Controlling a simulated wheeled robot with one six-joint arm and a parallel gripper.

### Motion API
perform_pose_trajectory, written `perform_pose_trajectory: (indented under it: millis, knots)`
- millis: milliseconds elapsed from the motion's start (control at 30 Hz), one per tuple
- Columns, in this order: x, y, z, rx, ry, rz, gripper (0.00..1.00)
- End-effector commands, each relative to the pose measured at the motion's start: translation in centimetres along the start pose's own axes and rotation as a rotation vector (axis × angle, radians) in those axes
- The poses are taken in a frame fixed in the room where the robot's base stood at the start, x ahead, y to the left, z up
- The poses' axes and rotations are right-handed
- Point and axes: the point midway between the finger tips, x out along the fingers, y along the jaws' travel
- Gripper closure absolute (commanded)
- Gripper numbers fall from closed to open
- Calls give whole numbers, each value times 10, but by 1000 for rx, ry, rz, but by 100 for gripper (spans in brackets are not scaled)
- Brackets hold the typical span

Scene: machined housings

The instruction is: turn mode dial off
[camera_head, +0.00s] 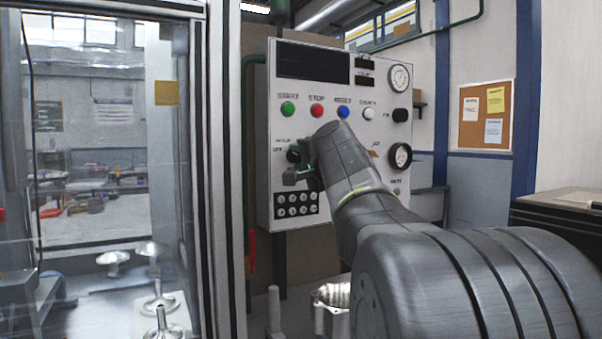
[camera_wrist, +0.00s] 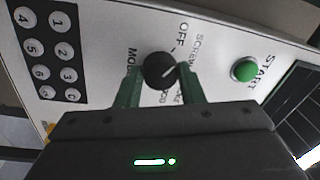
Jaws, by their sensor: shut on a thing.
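The mode dial is a round black knob with a white pointer line. In the wrist view the dial (camera_wrist: 158,70) sits between the two green fingers of my gripper (camera_wrist: 161,78), which is shut on it. The pointer line points to the right, toward the small print beside the right finger, not at the OFF label (camera_wrist: 183,32). Part of the lettering around the dial is hidden by the fingers. In the head view the dial (camera_head: 293,155) is at the left of the control panel (camera_head: 333,180), with my gripper (camera_head: 306,172) against it.
A green START button (camera_wrist: 244,69) is right of the dial in the wrist view, and a keypad (camera_wrist: 48,48) is at the left. The head view also shows red (camera_head: 317,111) and blue (camera_head: 343,111) buttons above. A glass machine door (camera_head: 95,150) stands left of the panel.

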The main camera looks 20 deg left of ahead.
Motion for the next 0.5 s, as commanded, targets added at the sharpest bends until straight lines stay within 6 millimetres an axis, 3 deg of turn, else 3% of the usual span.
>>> perform_pose_trajectory:
  millis: [500]
  knots:
    - [0,2,0,-182,-17,-6,88]
